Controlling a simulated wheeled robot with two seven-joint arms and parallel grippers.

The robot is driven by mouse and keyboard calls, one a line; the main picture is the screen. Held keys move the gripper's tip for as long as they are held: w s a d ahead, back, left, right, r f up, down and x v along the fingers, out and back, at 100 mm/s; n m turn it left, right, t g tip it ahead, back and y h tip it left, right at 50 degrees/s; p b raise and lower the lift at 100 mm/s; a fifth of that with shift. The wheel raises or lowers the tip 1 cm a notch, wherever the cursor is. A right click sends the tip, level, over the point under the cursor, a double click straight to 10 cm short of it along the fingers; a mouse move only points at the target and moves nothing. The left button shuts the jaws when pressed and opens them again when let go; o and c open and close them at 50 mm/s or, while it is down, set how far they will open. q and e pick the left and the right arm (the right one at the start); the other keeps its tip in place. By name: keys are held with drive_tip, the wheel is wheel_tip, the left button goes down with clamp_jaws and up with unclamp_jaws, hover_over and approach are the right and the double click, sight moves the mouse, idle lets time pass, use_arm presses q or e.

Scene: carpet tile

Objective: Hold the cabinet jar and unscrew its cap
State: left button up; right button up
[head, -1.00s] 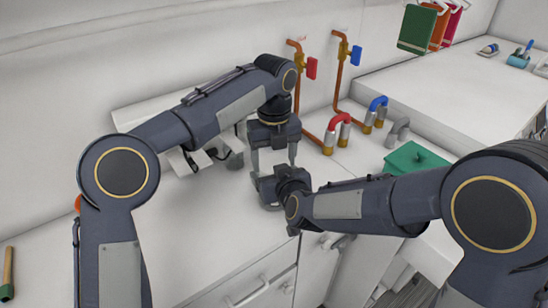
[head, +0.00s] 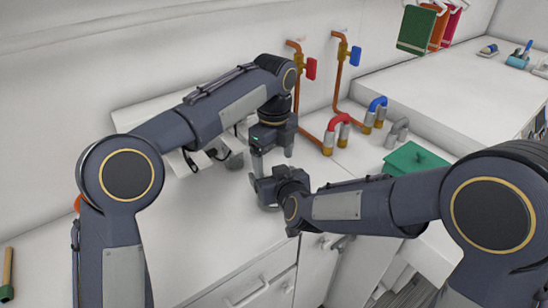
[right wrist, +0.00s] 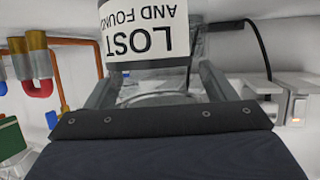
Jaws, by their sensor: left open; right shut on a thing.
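The jar (right wrist: 155,78) is a clear vessel with a white label reading "LOST AND FOUND", upside down in the right wrist view. My right gripper (right wrist: 159,84) is shut on it, with one finger on each side. In the head view the right gripper (head: 264,188) sits low over the counter and mostly hides the jar. My left gripper (head: 272,165) is open, pointing down just above the right gripper, with its fingers apart. The cap cannot be made out in either view.
The white counter (head: 205,225) is clear in front. Copper pipes with a red valve (head: 311,68) and a blue valve (head: 356,56) rise behind. Red (head: 338,121) and blue (head: 378,103) U-shaped fittings and a green box (head: 415,158) stand to the right.

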use_arm(q)
drive_tip(key=shift+r, duration=2.25)
use_arm(e)
drive_tip(key=shift+w+d, duration=0.1)
drive_tip(key=shift+d, duration=0.1)
use_arm(q)
wheel_tip(320, 180, up, 3)
drive_tip(key=shift+r+m, duration=0.1)
drive_tip(key=shift+m, duration=1.1)
drive_tip(key=shift+f, duration=3.85)
drive_tip(key=c, duration=1)
drive_tip(key=shift+n, duration=1.7)
drive_tip(key=shift+c, duration=0.3)
use_arm(e)
drive_tip(key=shift+a, duration=0.1)
use_arm(q)
drive_tip(key=o, duration=1.1)
drive_tip(key=shift+r, duration=0.15)
